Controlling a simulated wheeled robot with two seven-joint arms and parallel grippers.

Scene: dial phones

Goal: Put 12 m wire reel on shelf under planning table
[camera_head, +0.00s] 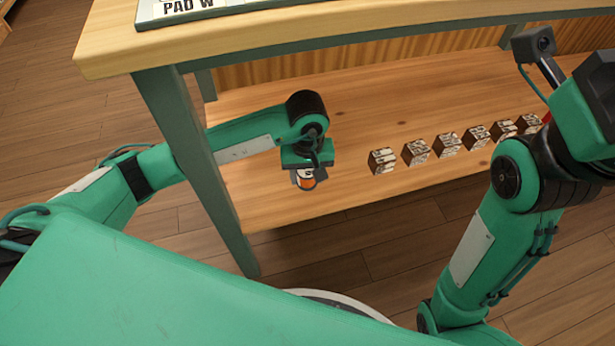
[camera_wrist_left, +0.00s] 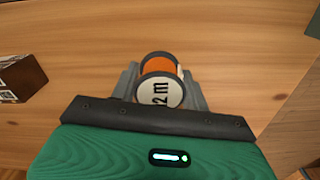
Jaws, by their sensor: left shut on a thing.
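The 12 m wire reel (camera_wrist_left: 160,91) has an orange winding and a pale end face reading "12 m" in the left wrist view. My left gripper (camera_wrist_left: 161,82) is shut on it, one finger on each side. In the head view the reel (camera_head: 306,180) shows below my left gripper (camera_head: 305,172), over the front left part of the wooden shelf (camera_head: 290,120) under the planning table (camera_head: 240,35). I cannot tell whether the reel touches the shelf. My right arm stands at the right of the head view, but its fingers cannot be made out.
Several small dark labelled boxes (camera_head: 382,161) stand in a row on the shelf to the right of my left gripper. A green table leg (camera_head: 200,170) stands just left of the reel, with my left arm passing behind it.

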